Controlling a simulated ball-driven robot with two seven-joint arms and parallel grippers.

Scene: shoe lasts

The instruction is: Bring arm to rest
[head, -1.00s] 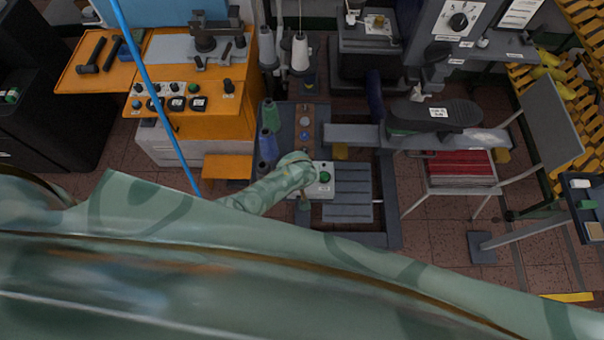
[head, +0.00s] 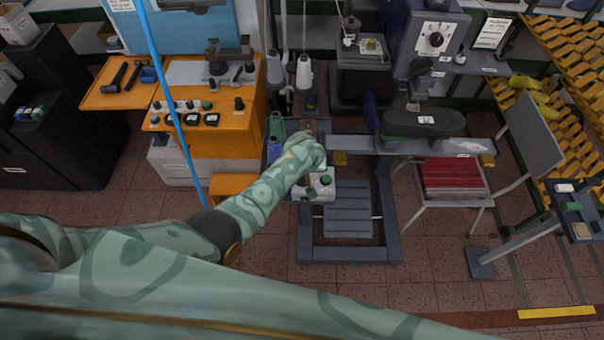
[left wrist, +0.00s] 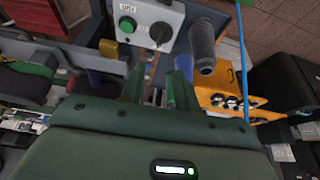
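My left arm (head: 255,205), in patterned pale green, reaches from the left to the middle of the head view. Its hand end lies over the machine beside a grey control box with a green button (head: 321,183); its fingertips cannot be made out there. In the left wrist view my left gripper (left wrist: 157,84) shows two dark green fingers standing apart, with nothing held between them. The control box (left wrist: 146,18) appears beyond the fingers, apart from them. My right gripper is in neither view.
Thread cones (head: 276,147) stand close by the hand. An orange bench (head: 240,110) is to the left. A dark shoe form (head: 425,123) on a horizontal arm and a chair with a red stack (head: 450,175) are to the right. Tiled floor (head: 400,280) is open in front.

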